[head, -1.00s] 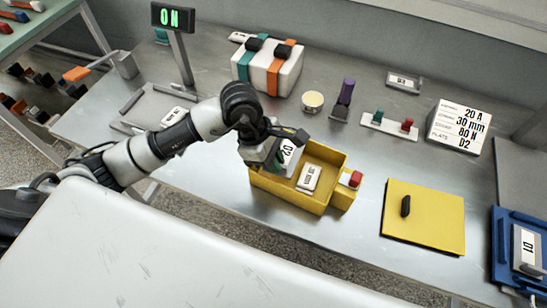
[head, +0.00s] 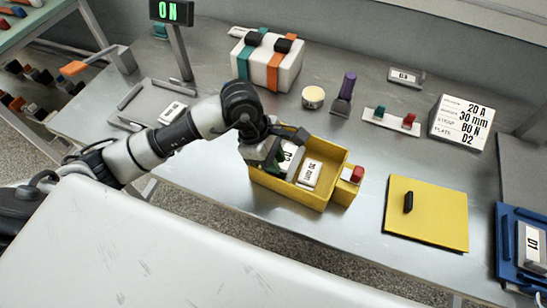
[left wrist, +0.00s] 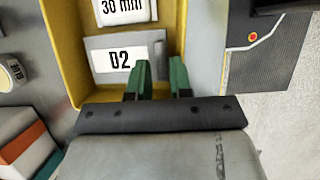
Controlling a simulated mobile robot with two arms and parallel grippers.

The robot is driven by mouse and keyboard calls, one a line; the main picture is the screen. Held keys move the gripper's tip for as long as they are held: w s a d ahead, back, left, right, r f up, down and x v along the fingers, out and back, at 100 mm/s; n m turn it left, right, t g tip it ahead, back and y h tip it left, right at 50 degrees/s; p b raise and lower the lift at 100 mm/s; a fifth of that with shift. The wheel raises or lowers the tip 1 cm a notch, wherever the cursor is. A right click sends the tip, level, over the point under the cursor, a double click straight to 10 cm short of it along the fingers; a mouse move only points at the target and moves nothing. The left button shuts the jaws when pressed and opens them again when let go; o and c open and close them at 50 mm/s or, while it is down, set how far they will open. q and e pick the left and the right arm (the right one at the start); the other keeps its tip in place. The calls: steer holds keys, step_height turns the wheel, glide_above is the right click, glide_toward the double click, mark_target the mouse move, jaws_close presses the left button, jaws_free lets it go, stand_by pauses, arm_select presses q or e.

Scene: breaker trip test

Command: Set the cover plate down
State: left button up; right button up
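In the head view the D2 plate (head: 289,157) is partly hidden by my left gripper (head: 270,160), which reaches into the left end of the box. In the left wrist view the green fingers of my left gripper (left wrist: 161,75) stand apart, over the right edge of the plate. They look open, with nothing clearly pinched between them. My right gripper is not in view.
A yellow panel with a black handle (head: 427,220) lies right of the box. A blue tray (head: 510,265) holds a plate labelled D1 (head: 532,245). Behind stand a strapped white box (head: 268,70), a round tub (head: 313,97) and a label block (head: 460,122).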

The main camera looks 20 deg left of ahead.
arm_select(q)
steer(key=shift+o, duration=1)
steer(key=shift+r, duration=0.1)
steer(key=shift+r+p, duration=0.2)
steer(key=shift+p, duration=0.1)
steer(key=shift+r+p, duration=0.4)
steer(key=shift+p, duration=0.15)
steer(key=b+v, duration=0.2)
steer(key=v, duration=1)
steer(key=shift+f, duration=0.1)
